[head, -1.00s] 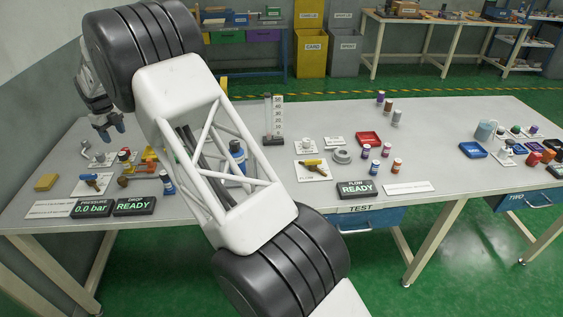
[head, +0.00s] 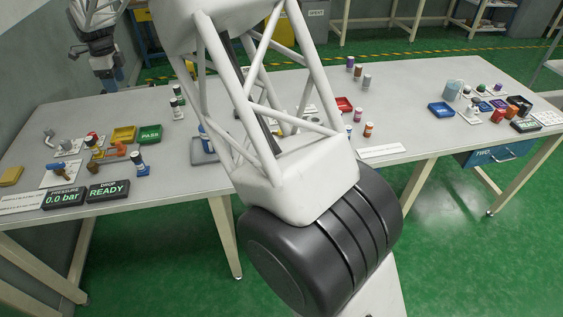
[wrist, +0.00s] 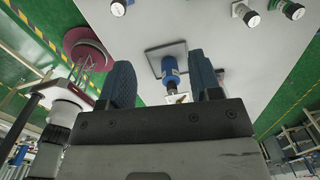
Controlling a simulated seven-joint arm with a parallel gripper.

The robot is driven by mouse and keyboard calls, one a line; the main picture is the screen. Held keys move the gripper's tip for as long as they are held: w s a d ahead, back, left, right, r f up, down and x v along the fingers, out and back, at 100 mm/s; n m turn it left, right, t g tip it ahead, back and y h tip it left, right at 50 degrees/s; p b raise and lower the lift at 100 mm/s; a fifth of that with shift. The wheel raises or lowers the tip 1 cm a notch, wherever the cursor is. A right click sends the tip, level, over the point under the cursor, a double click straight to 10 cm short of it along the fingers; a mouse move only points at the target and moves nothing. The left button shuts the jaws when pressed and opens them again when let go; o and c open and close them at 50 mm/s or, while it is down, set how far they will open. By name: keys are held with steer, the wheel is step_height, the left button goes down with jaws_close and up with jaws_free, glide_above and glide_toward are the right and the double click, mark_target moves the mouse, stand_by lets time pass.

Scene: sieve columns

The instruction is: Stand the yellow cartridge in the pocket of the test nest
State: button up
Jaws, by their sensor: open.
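My gripper (head: 112,80) is at the upper left in the head view, over the table's back left edge in the picture. In the wrist view its blue fingers (wrist: 162,80) are apart, with nothing held between them. A blue cylinder (wrist: 168,66) on a dark square base (wrist: 178,50) shows beyond the finger gap. I cannot make out a yellow cartridge. I cannot tell which fixture is the test nest. My arm hides the table's middle. A dark cylinder (head: 87,146) stands among the fittings at the left.
A yellow tray (head: 123,134) and green PASS tray (head: 150,134) lie at the left. Two dark cylinders (head: 177,108) stand behind them. A red tray (head: 344,104) and several small cartridges (head: 367,81) are right of my arm.

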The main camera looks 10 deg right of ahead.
steer(key=s+d+r+n, duration=0.35)
steer(key=s+d, duration=0.35)
steer(key=d, duration=0.4)
steer(key=s+d+r+n+t, duration=0.1)
steer(key=s+d+r+n, duration=0.1)
steer(key=s+d+r, duration=0.6)
steer(key=s+d+r+n, duration=0.1)
steer(key=s+d+n, duration=0.3)
steer(key=d, duration=0.9)
steer(key=s+d+f+n, duration=0.2)
steer(key=s+d, duration=0.4)
steer(key=s, duration=0.5)
steer(key=s+d+f+n, duration=0.3)
steer(key=s+d+n, duration=0.1)
steer(key=s, duration=0.7)
steer(key=s+d+f+n+t, duration=0.1)
steer(key=s+d+f+n, duration=0.2)
steer(key=s+d, duration=0.4)
steer(key=s, duration=0.4)
steer(key=shift+s+d+f, duration=0.25)
steer(key=shift+s+d, duration=0.1)
steer(key=shift+s, duration=0.05)
